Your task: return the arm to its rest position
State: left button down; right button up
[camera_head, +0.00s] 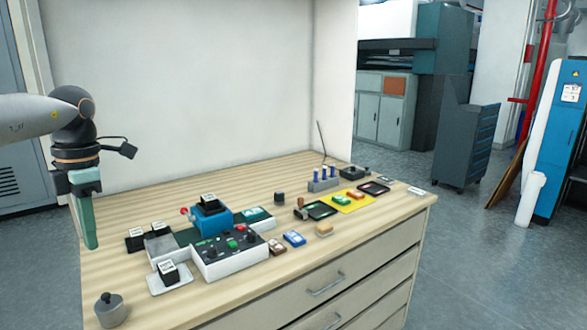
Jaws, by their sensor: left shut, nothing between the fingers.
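My left arm comes in from the left edge, and its gripper (88,238) points down over the left part of the wooden table (160,308). The green fingers are together and hold nothing. The gripper hangs left of the laminating machine, apart from the things on the table as far as I can tell. My right gripper is not in view.
A control box (228,258), a blue roller unit (209,220) and a white tray (183,278) stand left of centre. A grey knobbed weight (110,308) is at the front left. Pads, cards and a pen rack (323,184) lie to the right. Bare tabletop lies behind the machine.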

pick_arm(q)
jog(key=s+a+f+n+t+h, duration=0.25)
jog(key=a+f+n, duration=0.2)
jog(key=f, duration=0.45)
jog(key=s+a+f+n+t+h, duration=0.25)
jog(key=a+f+n+h, duration=0.2)
jog(key=f, duration=0.35)
jog(key=s+f+n+t, duration=0.3)
jog(key=f+n, duration=0.2)
jog(key=f, duration=0.2)
jog(key=s+f+n+t, duration=0.3)
jog(key=f+n, duration=0.2)
jog(key=f, duration=0.2)
jog(key=s+d+f+n+t+y+p, duration=0.15)
jog(key=s+d+f+n+y, duration=0.4)
jog(key=d+f+n, duration=0.7)
jog(key=s+d+n+g, duration=0.1)
jog(key=d+n, duration=0.3)
jog(key=d, duration=0.5)
jog(key=s+d+f+n+g+h, duration=0.1)
jog(key=s+d+n, duration=0.3)
jog(key=d, duration=0.4)
jog(key=shift+d+f+n, duration=0.25)
jog(key=shift+d+n, duration=0.15)
jog(key=shift+n, duration=0.25)
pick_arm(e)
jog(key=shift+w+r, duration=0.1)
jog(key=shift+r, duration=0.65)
